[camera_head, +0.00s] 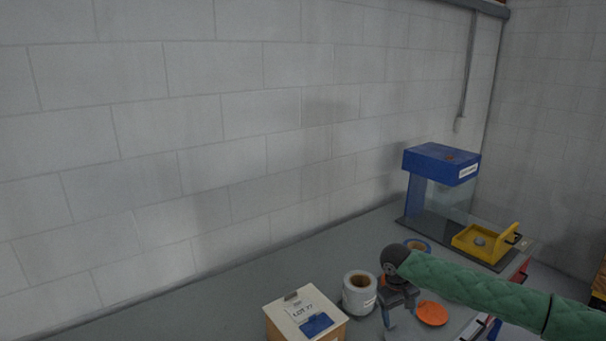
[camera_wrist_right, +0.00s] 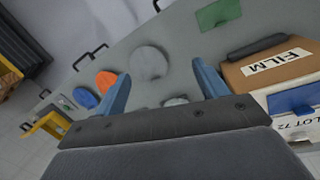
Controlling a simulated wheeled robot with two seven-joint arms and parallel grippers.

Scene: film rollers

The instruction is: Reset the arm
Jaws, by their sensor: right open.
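My right arm, in a green padded sleeve, enters the head view from the right edge. Its gripper (camera_head: 402,316) points down over the bench (camera_head: 238,290), just right of a white film roll (camera_head: 359,305). In the right wrist view the gripper (camera_wrist_right: 163,84) shows two blue fingers spread wide apart with nothing held between them. Beyond the fingers lie a pale grey round piece (camera_wrist_right: 148,62) and the grey bench top. My left arm and gripper are not in view.
A LOT box (camera_head: 285,320) stands left of the roll. An orange disc (camera_head: 433,313) lies right of the gripper. A blue-topped machine (camera_head: 437,163) and a yellow tray (camera_head: 466,240) stand at the far right. The bench's left part is clear, along a block wall.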

